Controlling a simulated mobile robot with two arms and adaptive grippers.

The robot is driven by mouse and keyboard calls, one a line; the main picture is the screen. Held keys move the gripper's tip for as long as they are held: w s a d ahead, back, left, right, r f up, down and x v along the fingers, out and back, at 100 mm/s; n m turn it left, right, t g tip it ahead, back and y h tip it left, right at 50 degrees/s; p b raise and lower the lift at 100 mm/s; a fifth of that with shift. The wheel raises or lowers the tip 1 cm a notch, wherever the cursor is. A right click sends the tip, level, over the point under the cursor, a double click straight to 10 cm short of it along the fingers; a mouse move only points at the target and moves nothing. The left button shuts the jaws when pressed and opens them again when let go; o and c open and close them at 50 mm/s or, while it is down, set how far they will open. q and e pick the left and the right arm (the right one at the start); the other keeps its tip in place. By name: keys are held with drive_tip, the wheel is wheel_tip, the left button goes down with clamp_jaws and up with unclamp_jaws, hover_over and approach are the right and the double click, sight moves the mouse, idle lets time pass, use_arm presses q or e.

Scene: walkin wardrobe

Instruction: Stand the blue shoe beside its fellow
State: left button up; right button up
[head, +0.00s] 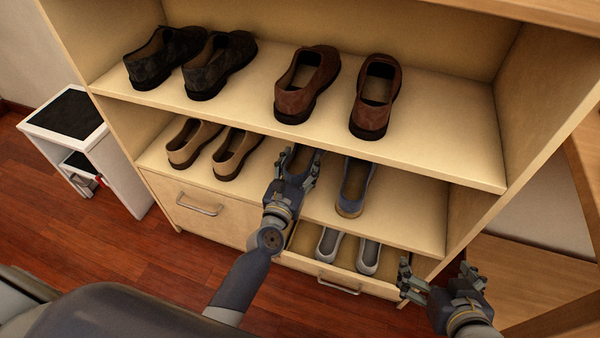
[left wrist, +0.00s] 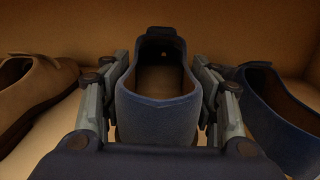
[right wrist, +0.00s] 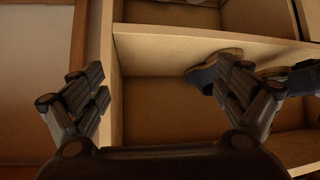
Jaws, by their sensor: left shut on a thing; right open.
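A blue shoe (left wrist: 156,118) is between the fingers of my left gripper (left wrist: 158,95), which is shut on it at the heel end. In the head view my left gripper (head: 297,170) reaches onto the middle shelf and mostly hides this shoe (head: 303,157). The other blue shoe (head: 354,188) stands on the same shelf to the right, with a gap between them; it also shows at the right of the left wrist view (left wrist: 280,118). Whether the held shoe touches the shelf I cannot tell. My right gripper (head: 440,278) is open and empty, in front of the unit's lower right.
Tan shoes (head: 215,147) stand left on the middle shelf (head: 405,205). Brown shoes (head: 375,95) and dark shoes (head: 190,60) stand on the shelf above, whose front edge overhangs. An open drawer (head: 338,287) below holds grey shoes (head: 347,250). A white stool (head: 85,140) stands left.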

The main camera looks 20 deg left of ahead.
sight(300, 170)
use_arm(q)
wheel_tip(300, 170, down, 3)
drive_tip(key=shift+b, duration=0.95)
drive_tip(key=shift+f, duration=0.1)
drive_tip(key=o, duration=1.3)
drive_tip(key=shift+o, duration=0.2)
use_arm(e)
drive_tip(key=w+a+r+t+y, duration=0.1)
drive_tip(key=w+a+r+t, duration=0.1)
drive_tip(key=w+r+t, duration=0.3)
wheel_tip(300, 170, up, 3)
drive_tip(key=shift+a+r+y, duration=0.1)
drive_tip(key=shift+a+y, duration=0.1)
drive_tip(key=shift+y, duration=0.2)
drive_tip(key=shift+w, duration=0.1)
